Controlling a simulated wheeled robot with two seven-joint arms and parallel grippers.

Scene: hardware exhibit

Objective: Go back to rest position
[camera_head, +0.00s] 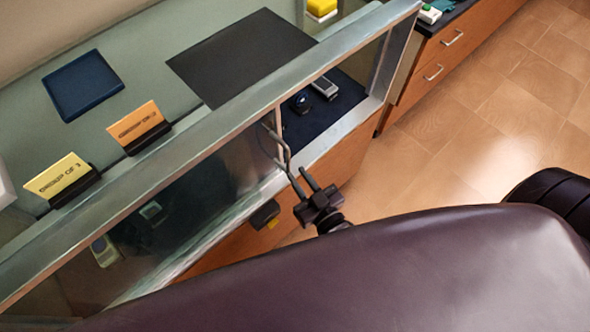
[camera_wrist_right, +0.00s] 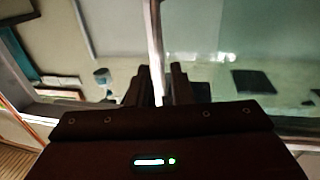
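My left gripper is not in view.
The display case has a metal frame (camera_head: 215,132). A wooden drawer cabinet (camera_head: 455,50) stands at upper right. The tiled floor (camera_head: 480,120) beside it is clear.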

